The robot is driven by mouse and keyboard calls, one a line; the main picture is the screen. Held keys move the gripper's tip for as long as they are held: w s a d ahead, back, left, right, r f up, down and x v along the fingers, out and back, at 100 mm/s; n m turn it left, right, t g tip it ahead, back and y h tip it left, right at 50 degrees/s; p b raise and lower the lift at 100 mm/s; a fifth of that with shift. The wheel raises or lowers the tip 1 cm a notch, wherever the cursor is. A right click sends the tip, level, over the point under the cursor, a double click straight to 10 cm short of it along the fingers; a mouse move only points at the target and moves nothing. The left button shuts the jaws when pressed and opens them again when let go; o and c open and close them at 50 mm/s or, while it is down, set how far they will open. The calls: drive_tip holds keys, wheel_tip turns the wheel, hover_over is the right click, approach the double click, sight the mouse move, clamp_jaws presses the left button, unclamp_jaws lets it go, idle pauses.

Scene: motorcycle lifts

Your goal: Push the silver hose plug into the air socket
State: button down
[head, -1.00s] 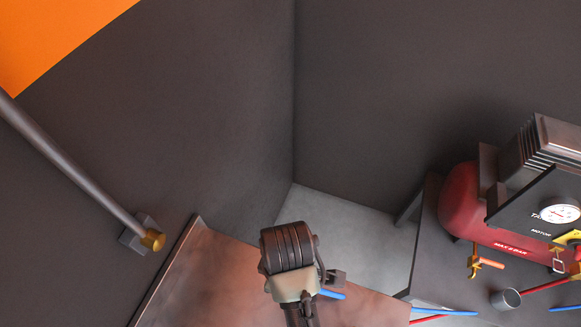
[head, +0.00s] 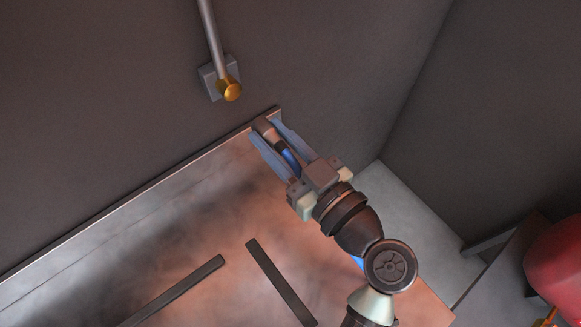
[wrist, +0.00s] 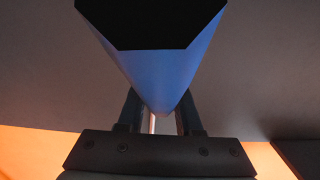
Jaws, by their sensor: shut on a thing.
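The air socket is the brass fitting (head: 231,90) at the lower end of a grey pipe, beside a grey block on the wall in the head view. My gripper (head: 265,127) is shut on the silver hose plug (head: 267,130), which lies between its long bluish fingers near their tips. A dark collar and the blue hose (head: 291,159) trail back from the plug. The plug's end appears below and right of the socket, apart from it in the picture; the depth gap is unclear.
A brown bench top (head: 190,225) runs along the wall below, with two dark bars (head: 280,282) on it. The red compressor tank (head: 555,265) is at the right edge. The wall around the socket is clear.

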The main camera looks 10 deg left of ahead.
sight(258, 119)
drive_tip(key=shift+d+r, duration=0.1)
drive_tip(key=shift+r, duration=0.35)
drive_tip(key=shift+p+x, duration=0.85)
drive_tip(key=shift+x, duration=2.05)
drive_tip(key=shift+b, duration=1.15)
drive_tip(key=shift+w+a, duration=0.35)
drive_tip(key=shift+a, duration=0.05)
idle(0.4)
drive_tip(key=c, duration=0.5)
unclamp_jaws()
